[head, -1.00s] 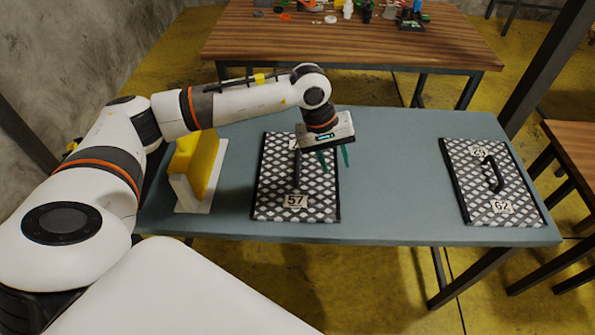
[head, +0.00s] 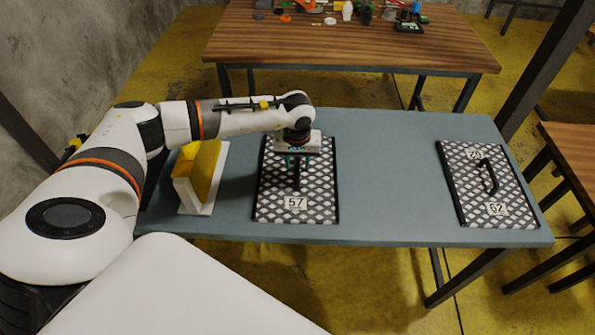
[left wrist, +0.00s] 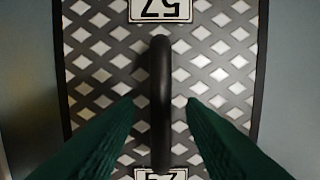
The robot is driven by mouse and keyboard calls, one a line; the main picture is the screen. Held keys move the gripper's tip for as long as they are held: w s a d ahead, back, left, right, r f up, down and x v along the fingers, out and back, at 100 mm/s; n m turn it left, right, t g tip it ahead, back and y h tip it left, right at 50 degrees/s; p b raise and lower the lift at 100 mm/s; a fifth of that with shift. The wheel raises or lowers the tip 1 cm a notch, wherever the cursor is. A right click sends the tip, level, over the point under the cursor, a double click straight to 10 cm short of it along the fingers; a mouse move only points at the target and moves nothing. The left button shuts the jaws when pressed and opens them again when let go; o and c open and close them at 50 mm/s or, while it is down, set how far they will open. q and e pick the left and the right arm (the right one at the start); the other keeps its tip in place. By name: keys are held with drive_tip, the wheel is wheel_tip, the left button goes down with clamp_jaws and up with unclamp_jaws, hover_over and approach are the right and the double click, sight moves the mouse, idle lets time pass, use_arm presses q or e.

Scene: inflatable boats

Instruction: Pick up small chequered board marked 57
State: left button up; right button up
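The small chequered board marked 57 (head: 270,205) lies flat on the blue-grey table, with a black handle (head: 296,179) standing along its middle. My left gripper (head: 293,160) is over the far part of the board, pointing down. In the left wrist view the board (left wrist: 215,60) fills most of the picture, with its 57 label at the top and the handle (left wrist: 160,85) in the centre. The two green fingers (left wrist: 160,125) are spread on either side of the handle and do not appear to touch it. My right gripper is not in view.
A second chequered board marked 62 (head: 470,200) lies at the table's right end. A yellow block in a white holder (head: 197,185) stands close left of the first board. The table (head: 390,180) is clear between the boards. A wooden table (head: 350,45) with small items stands behind.

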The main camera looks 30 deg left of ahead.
use_arm(q)
wheel_tip(320, 180, down, 2)
drive_tip(key=shift+w, duration=0.15)
clamp_jaws()
drive_tip(key=shift+r, duration=0.1)
drive_tip(key=shift+r, duration=0.1)
